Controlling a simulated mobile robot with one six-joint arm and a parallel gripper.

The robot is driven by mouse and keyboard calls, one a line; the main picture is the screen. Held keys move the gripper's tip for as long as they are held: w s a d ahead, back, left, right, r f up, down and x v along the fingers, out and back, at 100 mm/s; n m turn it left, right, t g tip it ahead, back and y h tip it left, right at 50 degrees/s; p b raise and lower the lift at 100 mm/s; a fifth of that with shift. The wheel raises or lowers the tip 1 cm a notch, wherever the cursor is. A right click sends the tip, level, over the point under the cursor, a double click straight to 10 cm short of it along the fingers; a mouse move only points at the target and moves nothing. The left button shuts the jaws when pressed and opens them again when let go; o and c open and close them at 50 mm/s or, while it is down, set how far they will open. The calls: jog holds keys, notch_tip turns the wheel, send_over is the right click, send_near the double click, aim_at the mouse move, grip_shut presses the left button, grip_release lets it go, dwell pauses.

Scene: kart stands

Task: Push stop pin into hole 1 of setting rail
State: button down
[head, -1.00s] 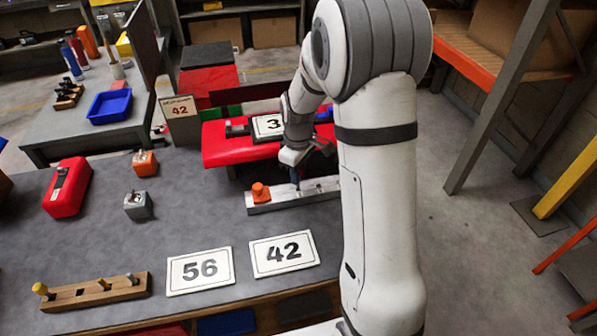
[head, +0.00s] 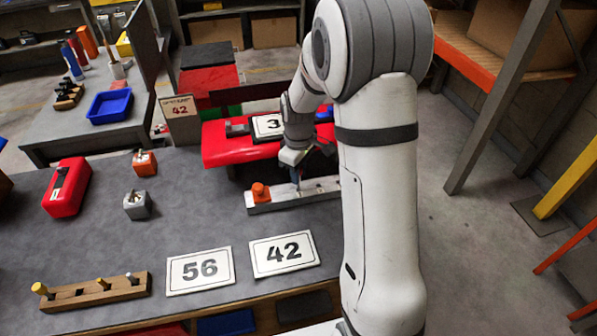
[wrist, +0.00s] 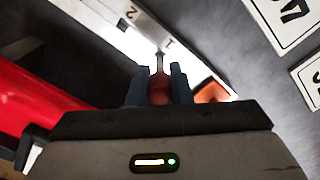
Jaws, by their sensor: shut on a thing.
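The setting rail (head: 315,191) is a pale metal bar lying on the grey bench, with an orange block (head: 260,192) at its left end. In the wrist view the rail (wrist: 190,58) shows the numbers 1 and 2. My gripper (head: 295,177) is over the rail, to the right of the orange block. In the wrist view my gripper (wrist: 160,80) is shut on the stop pin (wrist: 158,91), which has a red grip and a thin metal tip. The tip shows close to the number 1. I cannot tell whether it is in the hole.
A red kart part (head: 222,155) stands behind the rail with a number board (head: 268,126) on it. A wooden peg block (head: 95,292) and a red box (head: 67,187) are at left.

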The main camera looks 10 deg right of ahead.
aim_at(298, 186)
jog(key=shift+f, duration=0.15)
jog(key=shift+f+b, duration=0.35)
jog(key=shift+f+b, duration=1)
jog(key=shift+f, duration=0.35)
jog(key=c, duration=1.2)
grip_release()
jog(key=shift+c, duration=0.2)
jog(key=shift+r, duration=0.15)
notch_tip(298, 186, up, 7)
jog(key=shift+r, duration=0.35)
